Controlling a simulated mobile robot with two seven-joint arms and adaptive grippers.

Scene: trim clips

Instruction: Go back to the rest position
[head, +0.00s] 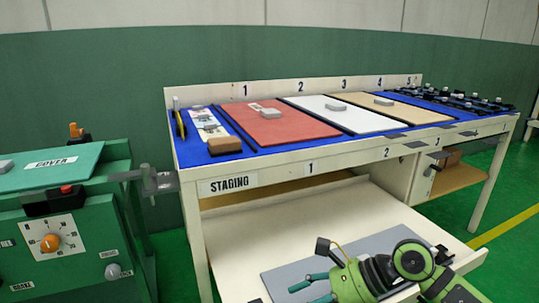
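My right gripper (301,296) is at the bottom of the head view, on a green and black arm that comes in from the lower right. Its two teal fingers are apart with nothing visible between them. It is in front of the lower shelf of the staging bench (228,186), over or near a grey mat (352,247); its height above the mat cannot be told. My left gripper is not in view.
Red (283,130), white (365,122) and tan (405,112) panels lie on the blue bench top, with small grey blocks on them. A brown block (225,145) sits front left. Black clips (455,99) line the right end. A green machine (75,235) stands at left.

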